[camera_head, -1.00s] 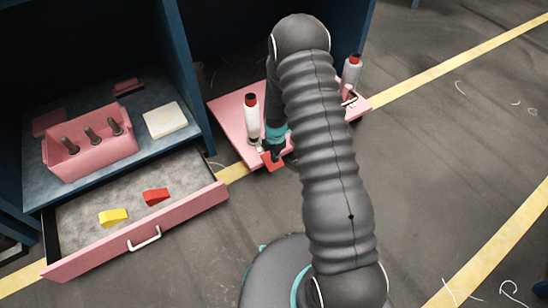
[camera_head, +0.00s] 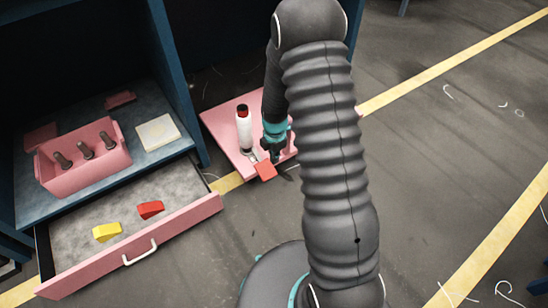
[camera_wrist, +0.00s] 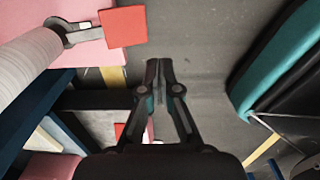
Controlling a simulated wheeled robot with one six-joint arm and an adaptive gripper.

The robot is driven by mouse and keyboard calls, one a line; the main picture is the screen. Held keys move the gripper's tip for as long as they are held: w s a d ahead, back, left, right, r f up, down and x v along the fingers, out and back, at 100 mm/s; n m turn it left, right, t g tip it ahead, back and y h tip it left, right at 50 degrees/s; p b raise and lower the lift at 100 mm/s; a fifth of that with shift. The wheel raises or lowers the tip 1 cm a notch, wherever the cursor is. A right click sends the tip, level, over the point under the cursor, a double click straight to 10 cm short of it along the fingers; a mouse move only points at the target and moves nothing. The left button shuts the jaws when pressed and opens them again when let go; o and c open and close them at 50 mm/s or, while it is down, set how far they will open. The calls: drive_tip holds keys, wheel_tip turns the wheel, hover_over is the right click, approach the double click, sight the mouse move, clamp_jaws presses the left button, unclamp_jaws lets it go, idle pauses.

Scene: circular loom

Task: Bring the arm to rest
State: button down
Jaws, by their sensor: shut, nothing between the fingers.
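My gripper (camera_head: 275,157) hangs below the teal wrist joint, over the front edge of the pink platform (camera_head: 222,126). In the wrist view its two fingers (camera_wrist: 158,66) are together with nothing between them. The arm is folded: its thick ribbed link rises from my base and the forearm drops down on the far side. A white bobbin with a red top (camera_head: 244,130) stands on the platform just left of the gripper. A red square tab (camera_head: 265,171) sticks out at the platform's front, close to the gripper but apart from it in the wrist view (camera_wrist: 124,27).
An open pink-fronted drawer (camera_head: 140,250) holds a yellow block (camera_head: 106,232) and a red block (camera_head: 150,210). Above it, a shelf carries a pink box (camera_head: 58,178) with several dark pegs and a cream pad (camera_head: 157,132). Blue cabinet panels (camera_head: 178,70) stand left.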

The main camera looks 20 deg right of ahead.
idle(0.3)
drive_tip(key=s+m+g, duration=0.2)
drive_tip(key=s+m, duration=0.3)
drive_tip(key=m, duration=0.3)
drive_tip(key=s+r+m+t, duration=0.2)
drive_tip(key=s+r+m, duration=0.2)
drive_tip(key=s+r, duration=0.3)
drive_tip(key=s+a+r+m+t+p, duration=0.1)
drive_tip(key=s+r+m+t, duration=0.2)
drive_tip(key=r, duration=1.5)
drive_tip(key=s+a+r+m+t, duration=0.1)
drive_tip(key=s+r+m+t, duration=0.1)
drive_tip(key=s+r+m, duration=0.4)
drive_tip(key=s+r, duration=0.5)
drive_tip(key=r, duration=0.2)
drive_tip(key=shift+m, duration=0.3)
drive_tip(key=shift+a, duration=0.1)
